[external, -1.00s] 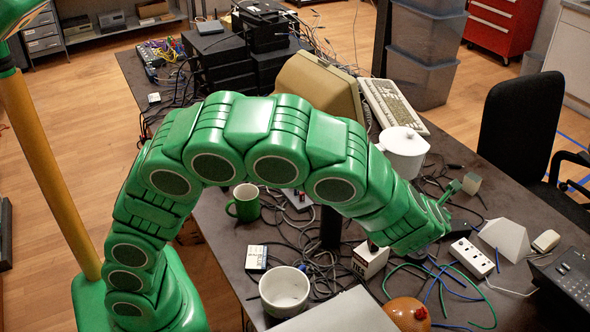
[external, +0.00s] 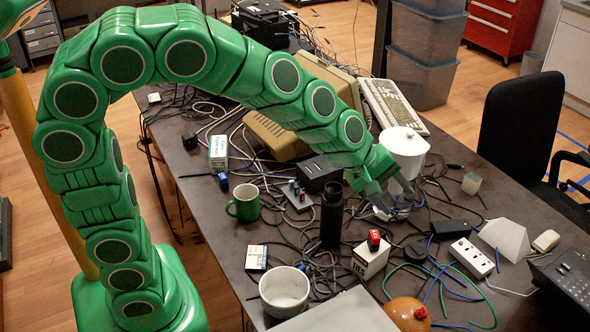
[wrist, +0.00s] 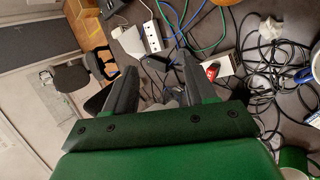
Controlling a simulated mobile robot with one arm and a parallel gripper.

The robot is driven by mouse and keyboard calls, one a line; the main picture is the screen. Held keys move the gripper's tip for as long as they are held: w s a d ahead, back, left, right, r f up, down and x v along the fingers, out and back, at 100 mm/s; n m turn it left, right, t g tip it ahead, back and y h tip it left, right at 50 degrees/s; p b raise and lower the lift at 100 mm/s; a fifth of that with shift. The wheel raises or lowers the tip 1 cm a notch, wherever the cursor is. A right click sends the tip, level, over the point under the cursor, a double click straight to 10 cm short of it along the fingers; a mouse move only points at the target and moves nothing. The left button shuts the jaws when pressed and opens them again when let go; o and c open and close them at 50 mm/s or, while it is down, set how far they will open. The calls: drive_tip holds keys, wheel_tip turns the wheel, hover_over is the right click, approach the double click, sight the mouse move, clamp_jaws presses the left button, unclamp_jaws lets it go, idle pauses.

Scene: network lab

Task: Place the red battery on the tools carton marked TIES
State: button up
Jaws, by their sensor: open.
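The red battery (external: 374,239) stands on top of the white tools carton marked TIES (external: 370,261) in the external view. In the wrist view the red battery (wrist: 211,72) and the white carton (wrist: 224,66) show to the right of my fingers. My gripper (external: 384,203) is open and empty, behind and above the carton in the external view, apart from the battery. In the wrist view my gripper's two fingers (wrist: 160,85) are spread with nothing held between them.
A dark cylinder (external: 331,214) stands left of the carton. A white lidded pot (external: 404,150) is behind my gripper. Loose cables, a green mug (external: 244,203), a white bowl (external: 284,291) and a power strip (external: 472,257) crowd the table.

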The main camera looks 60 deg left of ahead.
drive_tip(key=s+a+m+g+y, duration=0.1)
drive_tip(key=s+a+m+g, duration=0.2)
drive_tip(key=s, duration=0.8)
drive_tip(key=s+a+f+m+g+y, duration=0.1)
drive_tip(key=s+a+m+g, duration=0.2)
drive_tip(key=s+a+m, duration=0.4)
drive_tip(key=s+a+f+m+g+y, duration=0.1)
drive_tip(key=s+a+m, duration=0.4)
drive_tip(key=s, duration=1.2)
drive_tip(key=a+g, duration=0.1)
drive_tip(key=a, duration=0.1)
drive_tip(key=shift+a+f+g+y, duration=0.25)
drive_tip(key=shift+a+g+y, duration=0.1)
drive_tip(key=shift+g+y, duration=0.05)
